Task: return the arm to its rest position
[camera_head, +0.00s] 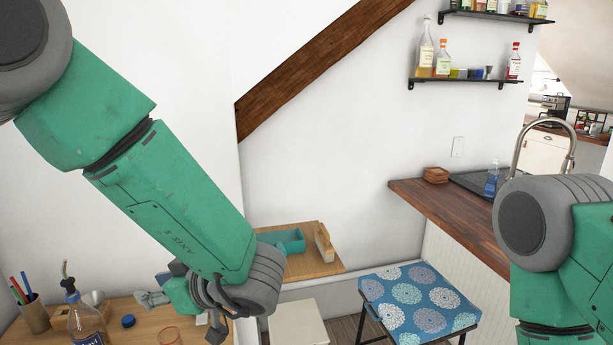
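My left arm reaches in from the top left, slanting down across the view. Its dark gripper (214,326) is at the bottom, over the right end of a wooden desk (120,322). The wrist hides part of the gripper, and I cannot tell whether its fingers are apart. I see nothing clearly held in it. My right arm is at the right edge, bent downward, and its gripper is out of view.
A teal tray (290,243) sits beyond my wrist. A blue patterned stool (420,300) and a wooden counter (445,215) stand right.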

